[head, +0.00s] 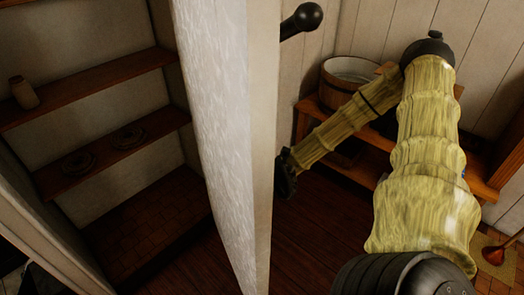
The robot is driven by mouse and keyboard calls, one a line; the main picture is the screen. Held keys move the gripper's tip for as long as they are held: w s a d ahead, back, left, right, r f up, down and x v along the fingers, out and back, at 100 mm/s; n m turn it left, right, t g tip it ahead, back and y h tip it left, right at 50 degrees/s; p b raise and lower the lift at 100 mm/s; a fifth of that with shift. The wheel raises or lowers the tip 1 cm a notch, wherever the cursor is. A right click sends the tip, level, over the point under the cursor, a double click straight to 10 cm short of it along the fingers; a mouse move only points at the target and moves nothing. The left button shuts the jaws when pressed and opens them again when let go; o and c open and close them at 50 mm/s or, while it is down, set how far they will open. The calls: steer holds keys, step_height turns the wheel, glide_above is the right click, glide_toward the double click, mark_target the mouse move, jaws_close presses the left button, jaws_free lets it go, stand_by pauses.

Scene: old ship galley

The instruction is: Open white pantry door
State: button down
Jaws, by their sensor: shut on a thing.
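The white pantry door (215,130) stands open, seen nearly edge-on in the middle of the head view. Its broad white face is turned to the left, towards the pantry shelves. A black round knob (308,16) on a short stem sticks out to the right of the door's edge near the top. My arm reaches from the lower right, bends at the upper right and comes back to the door. My dark gripper (285,178) is shut at the door's right side. The door edge partly hides the fingers, so the exact contact is not clear.
Pantry shelves (85,90) on the left hold a small jar (24,92) and dark round items (127,136). Behind my arm, a wooden tub (350,78) stands on a wooden bench (335,118). A copper-coloured utensil (495,254) is at the lower right. Dark floor shows beside the door.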

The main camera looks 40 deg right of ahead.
steer(key=shift+s+d+r, duration=0.1)
steer(key=shift+d, duration=0.35)
steer(key=c, duration=1.5)
jaws_free()
steer(key=shift+o, duration=0.2)
steer(key=shift+a, duration=0.1)
steer(key=shift+g+h, duration=0.3)
steer(key=v, duration=0.5)
steer(key=shift+f, duration=0.2)
steer(key=shift+w+f+n, duration=0.2)
steer(key=shift+w+n, duration=0.05)
steer(key=shift+n, duration=0.05)
